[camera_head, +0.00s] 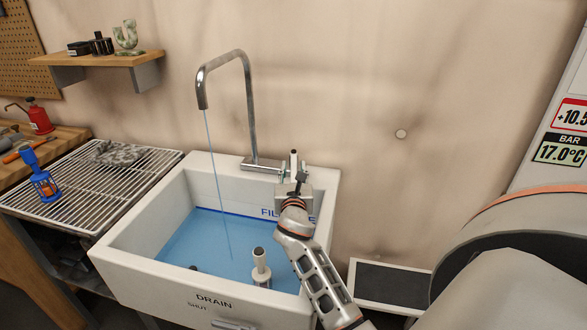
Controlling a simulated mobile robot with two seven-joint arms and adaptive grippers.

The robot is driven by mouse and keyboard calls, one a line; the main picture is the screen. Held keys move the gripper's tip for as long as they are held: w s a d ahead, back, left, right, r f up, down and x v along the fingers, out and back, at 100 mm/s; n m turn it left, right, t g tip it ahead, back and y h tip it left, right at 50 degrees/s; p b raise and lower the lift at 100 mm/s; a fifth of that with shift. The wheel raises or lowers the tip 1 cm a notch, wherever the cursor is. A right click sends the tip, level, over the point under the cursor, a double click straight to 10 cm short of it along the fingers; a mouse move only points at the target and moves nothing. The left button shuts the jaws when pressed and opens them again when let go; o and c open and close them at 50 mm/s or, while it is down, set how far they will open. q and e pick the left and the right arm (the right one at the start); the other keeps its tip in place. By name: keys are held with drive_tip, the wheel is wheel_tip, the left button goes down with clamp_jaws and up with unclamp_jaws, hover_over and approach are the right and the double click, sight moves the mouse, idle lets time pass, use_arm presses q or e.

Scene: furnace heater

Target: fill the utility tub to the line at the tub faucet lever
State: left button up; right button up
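The white utility tub (135,277) stands against the wall with blue water (195,243) in it. A thin stream runs from the chrome faucet (249,95) into the water. The dark blue fill line (232,213) shows on the tub's back wall, with its lettering partly hidden by my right arm. The water's back edge lies close to this line; I cannot tell whether it touches it. The faucet lever (293,158) stands upright at the faucet base. My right gripper (299,178) is just in front of and below the lever; its finger opening is unclear. My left gripper is out of view.
A white standpipe (260,266) stands in the water. The tub front reads DRAIN and SHUT above a drain handle (232,324).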

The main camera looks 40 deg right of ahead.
drive_tip(key=v, duration=1.1)
drive_tip(key=shift+s+a, duration=0.1)
drive_tip(key=shift+c, duration=0.5)
